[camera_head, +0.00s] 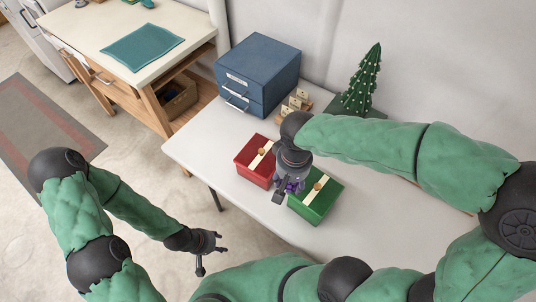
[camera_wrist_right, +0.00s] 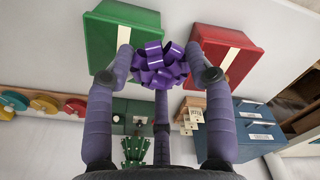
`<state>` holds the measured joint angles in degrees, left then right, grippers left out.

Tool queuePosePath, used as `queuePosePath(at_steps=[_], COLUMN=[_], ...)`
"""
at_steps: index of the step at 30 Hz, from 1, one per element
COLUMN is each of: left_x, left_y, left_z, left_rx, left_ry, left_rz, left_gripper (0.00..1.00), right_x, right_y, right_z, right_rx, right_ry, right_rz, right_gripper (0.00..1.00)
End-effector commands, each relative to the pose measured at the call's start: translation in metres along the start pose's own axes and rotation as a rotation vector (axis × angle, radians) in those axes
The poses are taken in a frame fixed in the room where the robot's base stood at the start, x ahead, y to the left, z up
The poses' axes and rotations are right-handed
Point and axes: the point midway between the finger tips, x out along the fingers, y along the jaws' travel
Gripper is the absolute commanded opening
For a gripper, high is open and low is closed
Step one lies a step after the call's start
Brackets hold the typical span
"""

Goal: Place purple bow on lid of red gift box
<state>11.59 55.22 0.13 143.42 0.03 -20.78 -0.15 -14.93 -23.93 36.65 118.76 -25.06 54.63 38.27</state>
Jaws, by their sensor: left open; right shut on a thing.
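The purple bow (camera_wrist_right: 160,65) is held between the fingers of my right gripper (camera_wrist_right: 165,72), which is shut on it. In the head view the bow (camera_head: 292,186) shows just under my right gripper (camera_head: 288,184), between the two boxes. The red gift box (camera_head: 250,162), with a cream ribbon strip, lies left of the bow; in the right wrist view the red box (camera_wrist_right: 233,52) is at the upper right. The green gift box (camera_head: 320,199) is to the right of the bow. My left gripper (camera_head: 207,258) is open and empty, low beside the table.
A blue drawer cabinet (camera_head: 262,70) stands at the back left of the white table (camera_head: 195,145). A small green tree (camera_head: 365,78) and a wooden holder with cards (camera_head: 297,101) stand behind the boxes. The table's left front is clear.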

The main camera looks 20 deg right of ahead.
Motion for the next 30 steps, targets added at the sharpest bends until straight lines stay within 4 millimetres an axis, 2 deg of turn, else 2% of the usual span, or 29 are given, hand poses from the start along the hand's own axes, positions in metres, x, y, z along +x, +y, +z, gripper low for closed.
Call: queuePosePath(at_steps=[5, 16, 18, 24, 30], left_x=[0.006, 0.025, 0.03, 0.039, 0.041], left_y=[-0.002, -0.009, -0.011, -0.014, -0.015], left_z=[0.0, -0.001, -0.001, -0.001, -0.001], left_rx=[-0.001, -0.001, -0.001, 0.0, 0.0], left_ry=[-0.001, -0.001, -0.001, -0.001, 0.0], left_rz=[0.0, 0.0, 0.0, 0.0, 0.0], left_gripper=[0.47, 0.47, 0.47, 0.47, 0.47], right_x=[0.009, 0.045, 0.059, 0.086, 0.094], right_y=[-0.007, -0.034, -0.038, -0.046, -0.049], right_z=[-0.014, -0.082, -0.09, -0.11, -0.118], right_rx=[-0.001, 0.0, 0.0, 0.0, 0.0], right_ry=[-0.003, -0.002, -0.004, -0.002, 0.001], right_rz=[0.002, 0.001, 0.001, 0.001, 0.0], right_gripper=[0.41, 0.41, 0.41, 0.41, 0.41])
